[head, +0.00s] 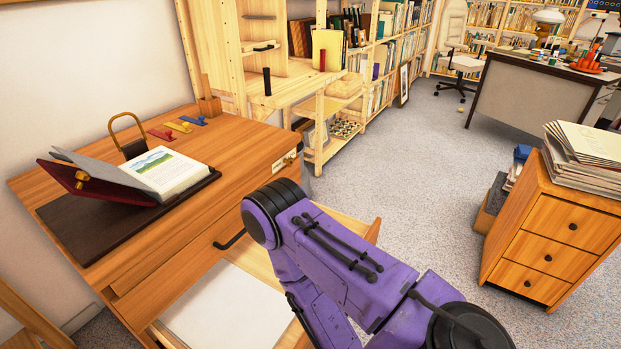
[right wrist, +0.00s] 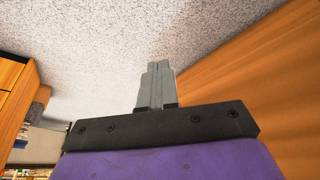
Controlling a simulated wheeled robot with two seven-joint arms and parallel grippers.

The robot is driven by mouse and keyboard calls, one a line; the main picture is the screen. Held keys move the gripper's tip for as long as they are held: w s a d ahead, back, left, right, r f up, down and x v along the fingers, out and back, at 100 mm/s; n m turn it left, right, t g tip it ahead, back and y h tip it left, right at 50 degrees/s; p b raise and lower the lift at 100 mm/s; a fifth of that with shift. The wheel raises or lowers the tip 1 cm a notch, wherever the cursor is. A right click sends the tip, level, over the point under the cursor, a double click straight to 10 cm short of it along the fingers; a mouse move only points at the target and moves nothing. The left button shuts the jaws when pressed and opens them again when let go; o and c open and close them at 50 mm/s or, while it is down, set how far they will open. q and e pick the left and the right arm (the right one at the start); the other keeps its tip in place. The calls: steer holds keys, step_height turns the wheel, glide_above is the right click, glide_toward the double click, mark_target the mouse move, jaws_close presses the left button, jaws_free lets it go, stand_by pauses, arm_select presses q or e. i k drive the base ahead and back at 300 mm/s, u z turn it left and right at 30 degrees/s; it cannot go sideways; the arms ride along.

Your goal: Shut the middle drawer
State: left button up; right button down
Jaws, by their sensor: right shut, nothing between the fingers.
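The wooden desk cabinet (head: 215,205) stands at the left of the head view. Below its closed upper front with a black handle (head: 229,240), a drawer (head: 345,221) is pulled out, with a large white sheet (head: 225,308) inside. I take it as the middle drawer; lower fronts are out of view. My purple right arm crosses over it and hides much of its front. My right gripper (right wrist: 156,72) is shut and empty in the right wrist view, pointing over carpet beside a brown wooden surface (right wrist: 265,85); contact cannot be told. My left gripper is not in view.
An open picture book (head: 168,172) lies on a dark mat on the cabinet top, near a padlock-shaped object (head: 128,135). Shelves (head: 325,105) stand behind. A small drawer unit (head: 552,240) with papers stands at right. Grey carpet (head: 425,165) is free between them.

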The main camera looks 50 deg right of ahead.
mark_target(239, 303)
steer(key=u, duration=0.05)
steer(key=k, duration=0.85)
steer(key=z, duration=1.05)
steer(key=i, duration=0.5)
steer(key=u, duration=0.1)
